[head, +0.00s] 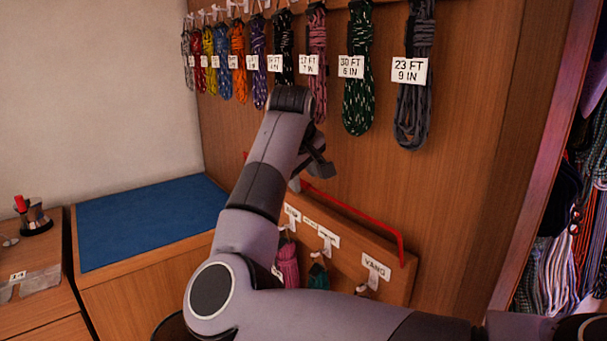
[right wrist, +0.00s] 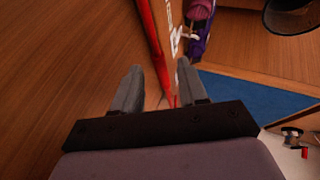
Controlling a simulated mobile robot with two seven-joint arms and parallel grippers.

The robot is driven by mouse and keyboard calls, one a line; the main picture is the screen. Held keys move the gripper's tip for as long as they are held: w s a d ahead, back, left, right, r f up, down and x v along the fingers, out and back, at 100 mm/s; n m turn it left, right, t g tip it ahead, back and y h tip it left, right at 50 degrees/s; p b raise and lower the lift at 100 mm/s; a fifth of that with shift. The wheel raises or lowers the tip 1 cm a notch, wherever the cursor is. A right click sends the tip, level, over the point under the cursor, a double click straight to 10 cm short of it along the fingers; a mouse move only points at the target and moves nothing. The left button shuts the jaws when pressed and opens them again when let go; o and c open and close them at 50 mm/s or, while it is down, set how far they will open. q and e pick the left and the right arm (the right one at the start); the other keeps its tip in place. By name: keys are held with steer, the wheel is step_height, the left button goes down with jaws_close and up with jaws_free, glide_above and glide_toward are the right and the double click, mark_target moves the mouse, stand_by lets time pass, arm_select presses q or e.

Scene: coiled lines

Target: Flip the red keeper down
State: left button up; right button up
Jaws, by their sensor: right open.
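The red keeper (head: 350,211) is a thin red bar running along the top of a low wooden board (head: 398,287), above its labels and hooks. Its right end bends down to the board; my arm hides part of its left stretch. In the right wrist view the keeper (right wrist: 151,40) runs down the picture to between the fingers. My right gripper (head: 312,172) is near the keeper's left part, mostly hidden by its own wrist. In the right wrist view the right gripper (right wrist: 160,72) is open, with nothing visibly clamped. I cannot tell whether it touches the bar. My left gripper is not in view.
Pink (head: 288,264) and green (head: 318,276) coils hang on the low board beside a bare hook under the "VANG" label (head: 376,266). Several labelled coils (head: 358,70) hang on the wall above. A blue mat (head: 150,220) lies clear at left.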

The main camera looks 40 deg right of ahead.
steer(key=shift+w+d+f, duration=0.2)
steer(key=shift+d+f, duration=0.05)
steer(key=shift+f, duration=0.2)
jaws_close()
